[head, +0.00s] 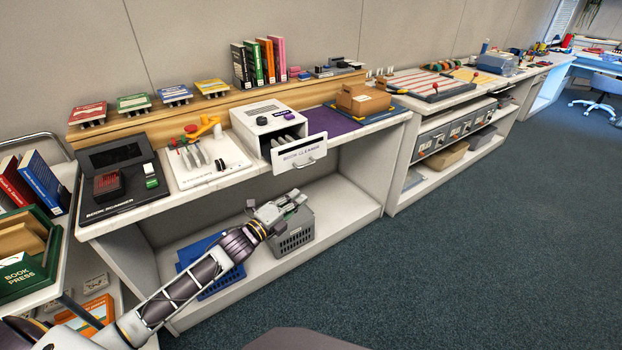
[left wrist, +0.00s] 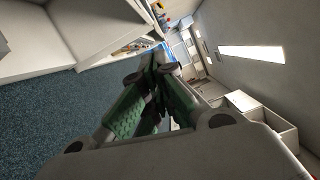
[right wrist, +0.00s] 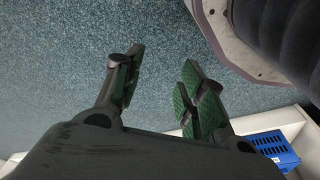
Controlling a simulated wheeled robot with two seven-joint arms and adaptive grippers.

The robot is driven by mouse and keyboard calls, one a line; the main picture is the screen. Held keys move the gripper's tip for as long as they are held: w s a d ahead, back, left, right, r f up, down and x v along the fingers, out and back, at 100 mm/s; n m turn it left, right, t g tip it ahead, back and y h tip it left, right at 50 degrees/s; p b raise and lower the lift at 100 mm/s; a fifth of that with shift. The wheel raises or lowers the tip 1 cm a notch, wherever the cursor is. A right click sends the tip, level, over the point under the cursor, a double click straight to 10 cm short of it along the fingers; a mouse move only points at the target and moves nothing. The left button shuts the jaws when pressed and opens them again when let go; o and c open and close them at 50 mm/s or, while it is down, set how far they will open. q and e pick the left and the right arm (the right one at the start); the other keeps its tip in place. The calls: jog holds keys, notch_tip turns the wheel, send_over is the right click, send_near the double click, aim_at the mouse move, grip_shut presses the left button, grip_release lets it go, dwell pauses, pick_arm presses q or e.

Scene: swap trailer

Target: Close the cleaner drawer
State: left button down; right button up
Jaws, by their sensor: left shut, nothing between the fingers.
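The white book cleaner (head: 262,114) stands on the counter. Its drawer (head: 303,153), with a "BOOK CLEANER" label and a handle on the front, is pulled out, and grey slats show behind the front. My left gripper (head: 296,200) is below and in front of the drawer, apart from it. In the left wrist view its green-padded fingers (left wrist: 153,75) are together and empty. A white box-like form (left wrist: 262,122) at the right of that view may be the cleaner. My right gripper (right wrist: 160,78) shows only in its wrist view, open and empty above the floor.
The book scanner (head: 122,183) and a white device (head: 208,158) stand left of the cleaner. A grey basket (head: 293,233) and a blue crate (head: 208,262) sit on the lower shelf. The floor in front is clear.

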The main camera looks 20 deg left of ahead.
pick_arm(q)
jog(key=shift+w, duration=0.1)
dwell(0.3)
jog(key=w+r+b, duration=0.1)
jog(key=w, duration=1)
jog(key=shift+w+d+b, duration=0.2)
jog(key=shift+d+b, duration=0.1)
jog(key=shift+b, duration=0.1)
pick_arm(e)
jog(key=shift+g, duration=0.3)
jog(key=r, duration=0.2)
jog(key=a+r, duration=0.1)
jog(key=r, duration=0.2)
jog(key=shift+s+a+r, duration=0.1)
jog(key=shift+s+r, duration=0.1)
jog(key=shift+r, duration=0.1)
pick_arm(q)
jog(key=shift+w+a, duration=0.1)
